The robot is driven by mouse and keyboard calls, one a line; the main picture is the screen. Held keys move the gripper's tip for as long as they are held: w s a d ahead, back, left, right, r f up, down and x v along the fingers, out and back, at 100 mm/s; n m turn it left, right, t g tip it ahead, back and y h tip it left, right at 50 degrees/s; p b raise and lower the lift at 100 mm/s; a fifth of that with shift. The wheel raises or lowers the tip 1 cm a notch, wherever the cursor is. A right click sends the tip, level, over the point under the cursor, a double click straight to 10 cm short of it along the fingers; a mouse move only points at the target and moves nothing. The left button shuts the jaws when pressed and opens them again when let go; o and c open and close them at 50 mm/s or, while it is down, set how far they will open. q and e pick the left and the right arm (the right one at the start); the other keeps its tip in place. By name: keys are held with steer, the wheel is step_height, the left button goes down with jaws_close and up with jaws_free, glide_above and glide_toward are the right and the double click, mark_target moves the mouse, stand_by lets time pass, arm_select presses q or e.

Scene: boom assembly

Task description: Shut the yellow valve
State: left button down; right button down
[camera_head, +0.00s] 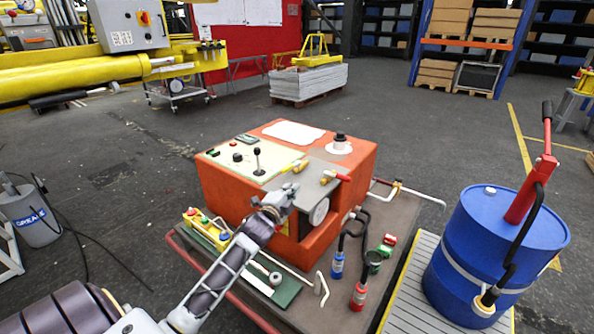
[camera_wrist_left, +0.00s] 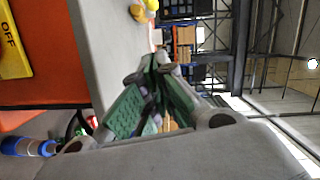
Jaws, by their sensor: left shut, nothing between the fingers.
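The yellow valve (camera_head: 294,166) sits on the grey plate on top of the orange-red console (camera_head: 340,210), its yellow handle lying across the plate. My left gripper (camera_head: 285,193) is just in front of the grey plate's near edge, apart from the yellow valve, and hides part of the console's front. In the left wrist view its green-padded fingers (camera_wrist_left: 155,60) meet at the tips with nothing between them. A yellow part (camera_wrist_left: 142,10) shows at the top of that view, beyond the fingertips; I cannot tell which valve it belongs to. My right gripper is out of sight.
A red-handled valve (camera_head: 336,176) sits right of the yellow one on the plate. A black joystick (camera_head: 258,160) stands on the control panel. Hoses with blue (camera_head: 338,265) and red (camera_head: 359,295) couplings stand in front. A blue drum (camera_head: 490,255) stands at the right.

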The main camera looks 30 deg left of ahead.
arm_select(q)
steer(key=shift+w+r, duration=0.15)
steer(key=shift+w, duration=0.15)
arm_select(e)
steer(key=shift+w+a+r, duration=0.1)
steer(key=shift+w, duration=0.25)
arm_select(q)
steer(key=shift+s, duration=0.1)
